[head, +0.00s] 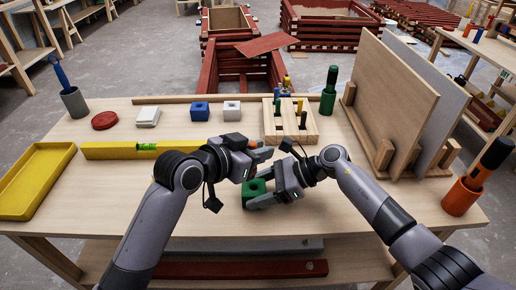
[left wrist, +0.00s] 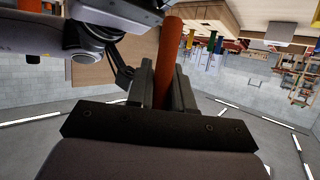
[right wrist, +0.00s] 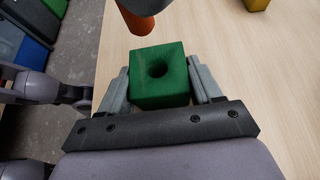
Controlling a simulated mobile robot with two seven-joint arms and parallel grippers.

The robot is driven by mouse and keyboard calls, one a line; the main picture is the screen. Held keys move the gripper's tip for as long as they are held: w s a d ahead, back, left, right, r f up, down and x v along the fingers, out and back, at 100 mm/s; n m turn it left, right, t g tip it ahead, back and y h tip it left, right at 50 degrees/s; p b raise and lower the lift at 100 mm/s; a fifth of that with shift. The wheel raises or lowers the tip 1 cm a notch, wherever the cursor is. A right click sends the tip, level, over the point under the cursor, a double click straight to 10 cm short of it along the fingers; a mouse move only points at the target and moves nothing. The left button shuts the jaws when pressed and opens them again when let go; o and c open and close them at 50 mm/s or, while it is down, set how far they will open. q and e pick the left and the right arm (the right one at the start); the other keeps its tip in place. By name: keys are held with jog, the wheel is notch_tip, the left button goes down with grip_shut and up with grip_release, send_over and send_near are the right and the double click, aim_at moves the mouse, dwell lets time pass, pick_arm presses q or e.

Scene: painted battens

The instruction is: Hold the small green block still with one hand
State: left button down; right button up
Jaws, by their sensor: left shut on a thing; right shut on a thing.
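The small green block (head: 251,190) stands on the bench top, with a round hole in its upper face. In the right wrist view the green block (right wrist: 160,96) sits between both fingers of my right gripper (right wrist: 158,88), which is shut on it. My left gripper (head: 262,156) is higher and just behind the block in the head view. It is shut on an orange-red rod (left wrist: 168,60). The rod's lower end (right wrist: 139,20) shows above and beyond the block, apart from the hole. The rod is mostly hidden in the head view.
A pale wooden block (head: 290,122) with pegs stands behind my grippers. Blue (head: 200,111) and white (head: 232,110) holed blocks lie behind on the left, near a yellow level (head: 110,151) and yellow tray (head: 35,180). Upright panels (head: 395,90) stand at the right. The bench front is clear.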

aim_at(258, 184)
pick_arm(q)
jog(key=shift+f, duration=1.75)
jog(key=shift+f, duration=1.5)
jog(key=shift+s+f, duration=0.1)
jog(key=shift+f, duration=0.2)
jog(key=shift+r, duration=1.35)
jog(key=shift+f, duration=1.1)
dwell(0.9)
